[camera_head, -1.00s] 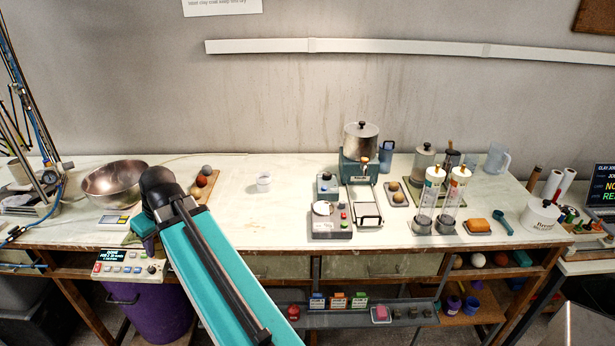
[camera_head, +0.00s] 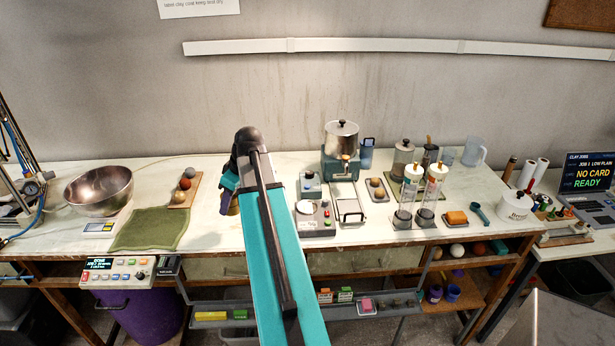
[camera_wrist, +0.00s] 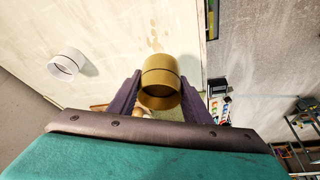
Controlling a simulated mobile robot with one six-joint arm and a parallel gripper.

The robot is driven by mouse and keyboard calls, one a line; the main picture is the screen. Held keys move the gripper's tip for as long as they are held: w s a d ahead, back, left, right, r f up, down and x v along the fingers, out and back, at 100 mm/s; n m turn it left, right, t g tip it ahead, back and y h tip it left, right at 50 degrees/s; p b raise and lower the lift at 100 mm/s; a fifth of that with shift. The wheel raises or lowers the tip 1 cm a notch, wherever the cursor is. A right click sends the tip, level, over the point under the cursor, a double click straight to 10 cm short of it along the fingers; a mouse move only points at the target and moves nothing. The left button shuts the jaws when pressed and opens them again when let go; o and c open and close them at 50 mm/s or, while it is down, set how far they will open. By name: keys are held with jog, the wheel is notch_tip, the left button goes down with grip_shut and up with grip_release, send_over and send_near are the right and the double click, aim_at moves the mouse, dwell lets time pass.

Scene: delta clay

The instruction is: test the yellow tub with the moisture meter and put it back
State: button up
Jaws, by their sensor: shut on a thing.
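The yellow tub (camera_wrist: 160,75) sits between the purple fingers of my gripper (camera_wrist: 158,100) in the wrist view, with a dark ring around it. My gripper is shut on it. In the head view my gripper (camera_head: 228,198) is mostly behind my own arm, over the worktop left of the centre, and little of the tub shows there. A small device with a pale and yellow face (camera_head: 97,227) lies left of the green mat; I cannot tell whether it is the moisture meter.
A green mat (camera_head: 150,230) lies at the front left. A white cup (camera_wrist: 66,64) stands apart from the tub.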

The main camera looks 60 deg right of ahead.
jog(key=s+d+r+n+p, duration=0.1)
jog(key=s+d+r+p, duration=0.1)
jog(key=s+d, duration=1.4)
jog(key=d+p, duration=0.1)
jog(key=d, duration=0.2)
jog(key=shift+r+y, duration=0.2)
jog(key=shift+y, duration=0.1)
jog(key=shift+f, duration=0.15)
jog(key=shift+f+b, duration=1.55)
jog(key=shift+f, duration=1.7)
jog(key=shift+f, duration=0.4)
jog(key=o, duration=1.4)
jog(key=shift+o, duration=0.2)
jog(key=shift+r+b, duration=0.15)
jog(key=shift+b, duration=0.15)
